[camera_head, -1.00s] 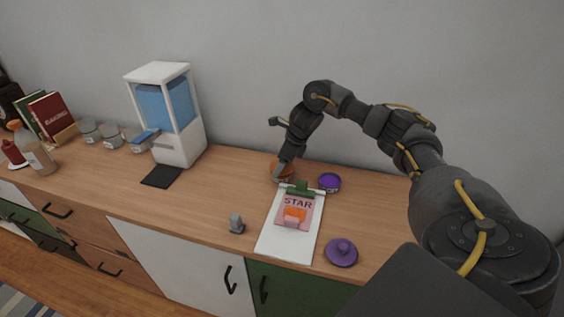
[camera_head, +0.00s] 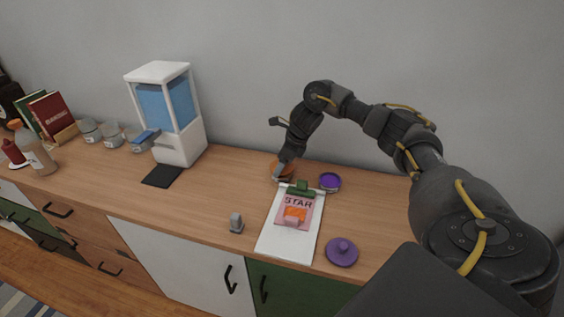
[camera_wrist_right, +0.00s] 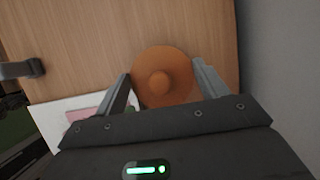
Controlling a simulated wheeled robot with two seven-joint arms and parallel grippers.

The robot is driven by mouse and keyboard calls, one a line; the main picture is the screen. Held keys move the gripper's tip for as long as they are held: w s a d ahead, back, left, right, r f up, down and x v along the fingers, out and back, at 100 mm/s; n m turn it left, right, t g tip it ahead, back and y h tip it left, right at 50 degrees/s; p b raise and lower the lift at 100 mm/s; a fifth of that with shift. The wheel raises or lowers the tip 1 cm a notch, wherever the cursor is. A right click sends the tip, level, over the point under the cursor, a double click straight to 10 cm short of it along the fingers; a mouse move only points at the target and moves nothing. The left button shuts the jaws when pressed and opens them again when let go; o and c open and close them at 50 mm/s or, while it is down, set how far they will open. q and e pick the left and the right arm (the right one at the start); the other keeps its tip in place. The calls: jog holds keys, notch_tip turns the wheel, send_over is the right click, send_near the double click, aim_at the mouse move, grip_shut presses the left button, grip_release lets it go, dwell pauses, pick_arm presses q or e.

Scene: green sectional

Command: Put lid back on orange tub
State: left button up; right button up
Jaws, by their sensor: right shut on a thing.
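The orange lid (camera_wrist_right: 160,84), round with a centre knob, lies between the two fingers of my right gripper (camera_wrist_right: 162,72) in the right wrist view. The gripper is shut on it. In the head view my right gripper (camera_head: 282,175) is low over the back of the counter, behind the clipboard. A bit of orange (camera_head: 287,166) shows there, mostly covered by the gripper. I cannot tell tub from lid in it, nor whether the lid touches the tub. My left gripper is not in view.
An open purple tub (camera_head: 330,181) stands close right of the gripper, its purple lid (camera_head: 342,251) near the front edge. A clipboard (camera_head: 290,235) with a card lies in front. A small grey object (camera_head: 236,222) stands left of it. A white dispenser (camera_head: 170,115) stands further left.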

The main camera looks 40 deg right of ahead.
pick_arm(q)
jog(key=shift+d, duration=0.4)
pick_arm(e)
jog(key=shift+f, duration=0.15)
dwell(0.4)
jog(key=o, duration=0.9)
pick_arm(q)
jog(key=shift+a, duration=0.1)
pick_arm(e)
jog(key=shift+o, duration=0.6)
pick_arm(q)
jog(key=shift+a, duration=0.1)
pick_arm(e)
jog(key=shift+o, duration=0.3)
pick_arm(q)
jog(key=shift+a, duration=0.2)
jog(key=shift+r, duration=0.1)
